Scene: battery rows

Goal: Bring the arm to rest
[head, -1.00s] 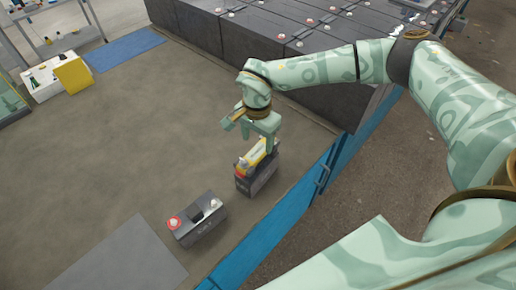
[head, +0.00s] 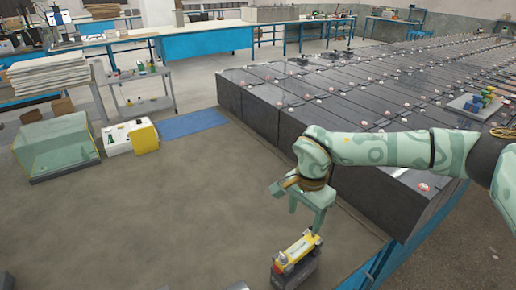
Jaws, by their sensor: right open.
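My right arm reaches in from the right edge in the head view. My right gripper (head: 305,217) points down with its jaws open. Nothing shows between its fingers. Just below it in the picture stands a dark grey battery (head: 297,273) with a yellow tool or device (head: 295,252) on its top. One fingertip appears close to the yellow thing; I cannot tell whether they touch. My left arm and gripper are not in view.
Long rows of dark battery blocks (head: 300,112) stand behind and right of the gripper. A small tray (head: 474,104) with coloured items sits on them. A clear box (head: 55,146), white-yellow case (head: 131,137) and trolley (head: 140,92) stand left.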

